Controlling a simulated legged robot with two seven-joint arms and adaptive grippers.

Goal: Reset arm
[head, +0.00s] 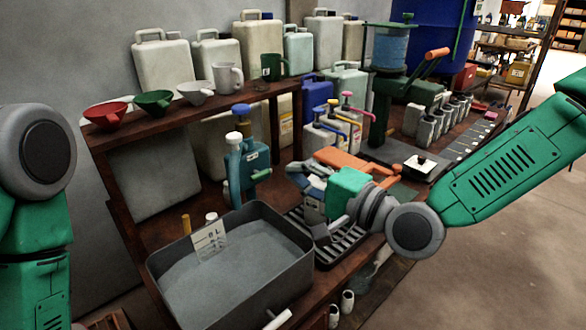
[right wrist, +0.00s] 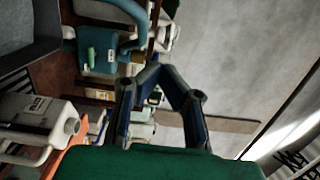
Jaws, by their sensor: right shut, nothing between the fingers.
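My right gripper (head: 298,172) reaches in from the right over the bench, its fingers closed together and empty. In the right wrist view the two dark fingers (right wrist: 158,74) meet at their tips. It is above and beside the slotted drain rack (head: 345,243), near the teal jug (head: 236,172). The teal jug also shows at the top of the right wrist view (right wrist: 98,57). A grey labelled container (right wrist: 30,112) is at the left there. My left arm stands at the left edge of the head view; its gripper is out of frame.
A grey basin (head: 157,267) with an "8 L" card stands at the front. A shelf (head: 122,136) carries funnels and mugs, with several canisters behind. Pump bottles (head: 322,137), an orange item (head: 345,160) and a green stand (head: 380,115) crowd the bench. Floor at right is clear.

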